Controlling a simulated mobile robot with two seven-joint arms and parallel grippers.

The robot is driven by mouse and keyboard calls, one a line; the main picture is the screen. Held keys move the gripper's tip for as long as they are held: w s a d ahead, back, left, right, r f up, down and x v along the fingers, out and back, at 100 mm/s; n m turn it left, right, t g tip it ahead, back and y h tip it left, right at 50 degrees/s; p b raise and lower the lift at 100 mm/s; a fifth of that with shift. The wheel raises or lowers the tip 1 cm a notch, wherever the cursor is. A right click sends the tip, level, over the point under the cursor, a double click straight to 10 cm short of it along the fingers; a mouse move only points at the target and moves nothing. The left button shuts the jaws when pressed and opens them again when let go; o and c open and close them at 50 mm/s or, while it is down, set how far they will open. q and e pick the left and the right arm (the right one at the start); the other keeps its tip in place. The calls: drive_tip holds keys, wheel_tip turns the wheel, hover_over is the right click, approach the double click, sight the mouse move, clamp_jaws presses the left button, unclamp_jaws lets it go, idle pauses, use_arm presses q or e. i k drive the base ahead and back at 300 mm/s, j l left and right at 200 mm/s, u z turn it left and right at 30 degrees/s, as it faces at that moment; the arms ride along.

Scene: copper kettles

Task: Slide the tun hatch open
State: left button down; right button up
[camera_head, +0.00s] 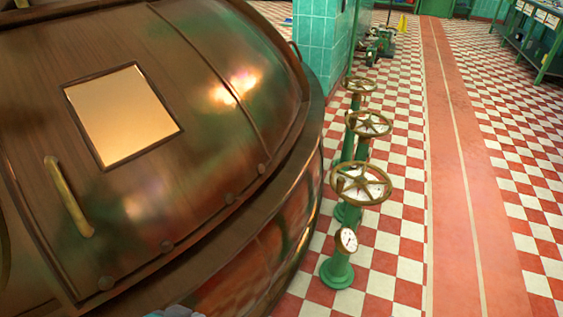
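The copper tun (225,290) fills the left of the head view, with a rounded, green-tinged top. Its hatch (130,195) looks like the curved copper panel with a square, amber-lit window (122,115). A brass bar handle (68,196) stands on this panel, left of and below the window. Several round studs line the panel's lower edge. No opening into the tun shows clearly. Neither gripper's fingers are in view, and nothing touches the handle. A small grey-teal piece, perhaps of my arm, shows at the bottom edge.
Green valve posts with brass handwheels (362,184) and a dial gauge (346,240) stand right of the tun. A teal tiled pillar (318,45) is behind it. The red walkway (455,150) and chequered floor at right are clear. A green workbench (535,40) stands far right.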

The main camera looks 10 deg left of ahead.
sight(140, 205)
drive_tip(key=j+u, duration=0.1)
drive_tip(key=u, duration=1.35)
